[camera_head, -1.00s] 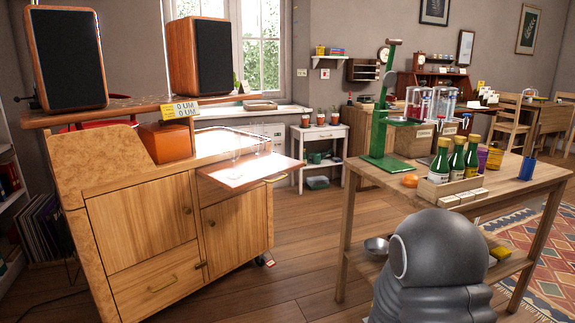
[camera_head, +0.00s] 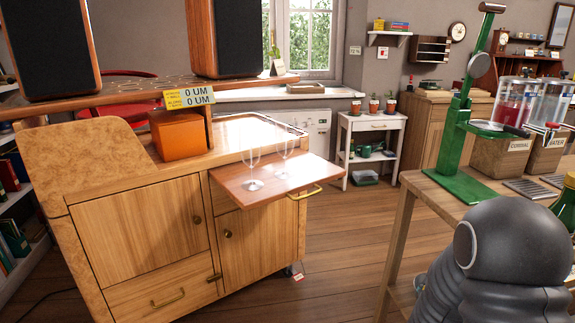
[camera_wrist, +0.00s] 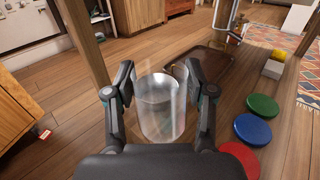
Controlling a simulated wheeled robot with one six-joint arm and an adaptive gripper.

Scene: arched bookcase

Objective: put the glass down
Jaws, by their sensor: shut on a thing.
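In the wrist view, my gripper (camera_wrist: 160,88) is shut on a clear, straight-sided glass (camera_wrist: 160,122), with one dark finger on each side. The glass looks upright and I see no contents in it. Brown wood lies below it; I cannot tell whether its base touches anything. My gripper and this glass do not show in the head view. Two clear stemmed glasses (camera_head: 253,172) stand on the pulled-out leaf (camera_head: 238,189) of the wooden cabinet (camera_head: 150,232) in the head view.
Blue (camera_wrist: 255,128), green (camera_wrist: 263,104) and red (camera_wrist: 238,158) discs lie right of the held glass, with a dark tray (camera_wrist: 212,68) beyond. In the head view, a green stand (camera_head: 462,130) and drink dispensers (camera_head: 512,100) are on the right-hand table. Open floor (camera_head: 345,235) separates table and cabinet.

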